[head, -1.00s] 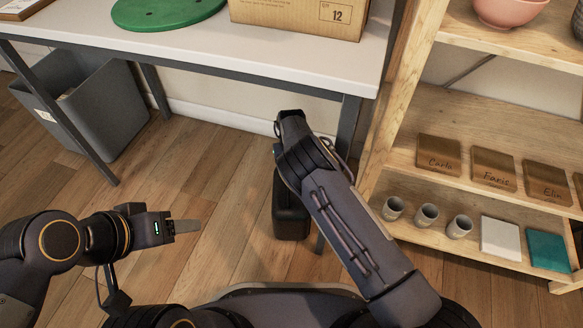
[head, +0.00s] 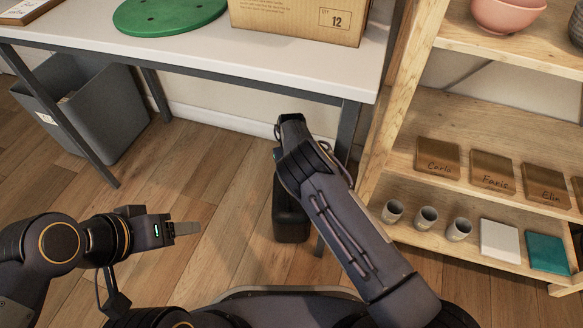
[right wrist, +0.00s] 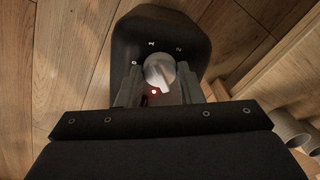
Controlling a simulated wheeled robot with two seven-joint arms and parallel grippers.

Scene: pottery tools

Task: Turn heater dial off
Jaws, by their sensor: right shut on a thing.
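The heater (head: 291,222) is a black upright box on the wooden floor, partly hidden behind my right arm in the head view. Its dark top (right wrist: 185,30) shows in the right wrist view with the marks 0, 1 and 2. The round light-grey dial (right wrist: 159,70) sits below these marks, and a small red light glows just below it. My right gripper (right wrist: 160,88) has a finger on each side of the dial and is shut on it. My left gripper (head: 186,228) is over bare floor, away from the heater; its finger gap does not show.
A white-topped table (head: 190,62) stands behind the heater, with a cardboard box (head: 290,20) and a green disc (head: 165,12) on it. A wooden shelf (head: 400,110) stands close at the right. A grey bin (head: 100,110) is at the left.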

